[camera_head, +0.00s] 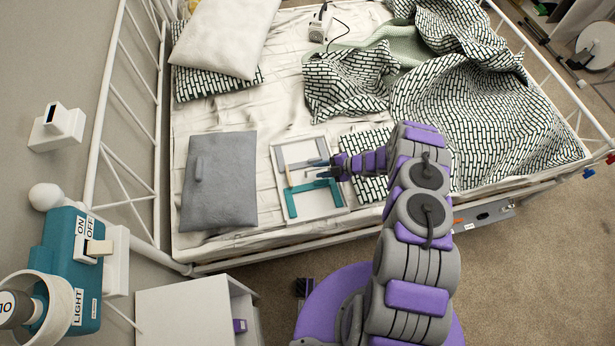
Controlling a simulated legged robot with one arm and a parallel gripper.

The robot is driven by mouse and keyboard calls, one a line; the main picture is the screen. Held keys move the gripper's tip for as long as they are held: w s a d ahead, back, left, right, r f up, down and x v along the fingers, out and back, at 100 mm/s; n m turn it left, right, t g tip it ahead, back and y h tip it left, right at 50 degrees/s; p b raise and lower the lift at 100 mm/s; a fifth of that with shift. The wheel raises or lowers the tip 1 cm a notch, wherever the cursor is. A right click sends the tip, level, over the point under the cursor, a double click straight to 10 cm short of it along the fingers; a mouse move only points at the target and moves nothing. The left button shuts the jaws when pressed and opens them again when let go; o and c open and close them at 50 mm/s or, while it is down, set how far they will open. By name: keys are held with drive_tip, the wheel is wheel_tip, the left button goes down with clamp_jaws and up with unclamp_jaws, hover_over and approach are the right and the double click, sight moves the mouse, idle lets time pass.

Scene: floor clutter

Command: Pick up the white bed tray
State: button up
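The white bed tray (330,142) lies on the bed's white sheet, between the grey pillow and the patterned blanket. It looks like a flat, pale rectangular frame. A grey and a teal bracket-like piece (292,203) show on it. My gripper (309,169) reaches in from the right over the tray. Its two thin fingers look apart, with nothing visible between them. I cannot tell whether they touch the tray. My purple and grey arm covers the area to the tray's right.
A grey pillow (219,185) lies left of the tray. A black-and-white patterned blanket (480,110) fills the bed's right side. A white bed rail (125,140) and a teal light switch (75,260) stand left. A white cabinet (185,310) stands in front.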

sight(310, 170)
drive_tip(key=x, duration=0.2)
drive_tip(key=b+x, duration=0.1)
drive_tip(key=x, duration=0.1)
drive_tip(key=shift+d+f, duration=0.25)
drive_tip(key=shift+w+a+f, duration=0.1)
drive_tip(key=shift+a, duration=0.25)
drive_tip(key=shift+c, duration=0.4)
clamp_jaws()
idle(0.4)
